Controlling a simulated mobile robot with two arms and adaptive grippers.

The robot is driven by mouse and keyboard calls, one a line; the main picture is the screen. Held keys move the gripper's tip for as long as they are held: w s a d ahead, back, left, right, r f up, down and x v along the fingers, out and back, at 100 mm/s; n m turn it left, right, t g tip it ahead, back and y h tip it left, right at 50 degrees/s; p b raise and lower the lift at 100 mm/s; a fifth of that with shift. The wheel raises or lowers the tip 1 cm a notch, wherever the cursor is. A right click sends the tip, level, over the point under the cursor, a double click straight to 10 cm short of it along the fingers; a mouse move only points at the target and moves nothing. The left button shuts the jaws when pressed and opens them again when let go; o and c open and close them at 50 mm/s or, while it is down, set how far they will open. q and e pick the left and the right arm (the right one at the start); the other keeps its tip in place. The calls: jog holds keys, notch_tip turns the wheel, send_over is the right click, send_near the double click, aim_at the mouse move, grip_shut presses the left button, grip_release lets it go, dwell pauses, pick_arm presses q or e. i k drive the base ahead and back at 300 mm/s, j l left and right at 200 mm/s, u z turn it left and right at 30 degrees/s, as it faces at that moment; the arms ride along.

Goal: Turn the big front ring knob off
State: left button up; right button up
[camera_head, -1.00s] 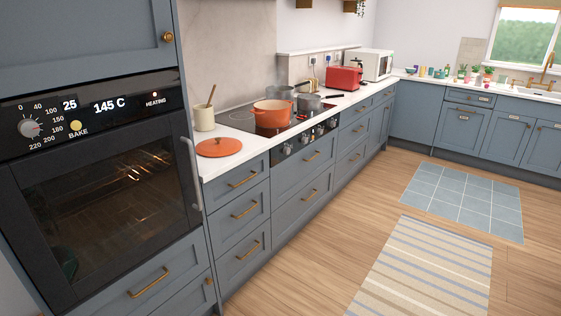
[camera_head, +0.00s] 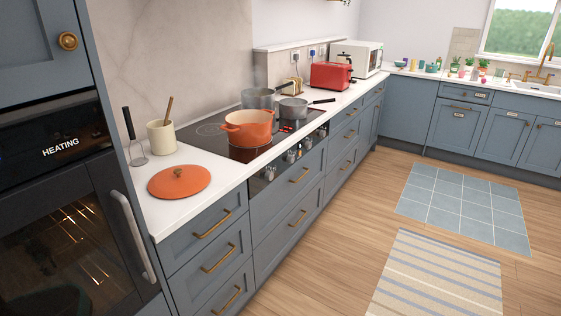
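The hob (camera_head: 212,131) is a black glass panel set in the white counter, with small red marks lit near its right side. Its ring knobs (camera_head: 291,156) sit in a row on the dark front panel below the counter edge, small and seen at a slant. I cannot tell how each knob is turned. An orange pot (camera_head: 248,128) stands on the front of the hob. A grey pot (camera_head: 257,98) and a grey pan (camera_head: 293,110) stand behind and to the right of it. Neither of my grippers is in view.
An orange lid (camera_head: 179,183), a cream utensil pot (camera_head: 161,138) and a black-handled tool (camera_head: 131,135) are on the near counter. The oven (camera_head: 67,221) at left reads HEATING. A red toaster (camera_head: 331,76) stands farther along. The wooden floor right of the drawers is clear, with two rugs.

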aim_at(290, 159)
jog(key=i+l+u, duration=0.1)
jog(key=i+u, duration=0.2)
jog(key=u, duration=0.15)
jog(key=i+l+u, duration=0.25)
jog(key=u, duration=0.2)
jog(key=i, duration=0.05)
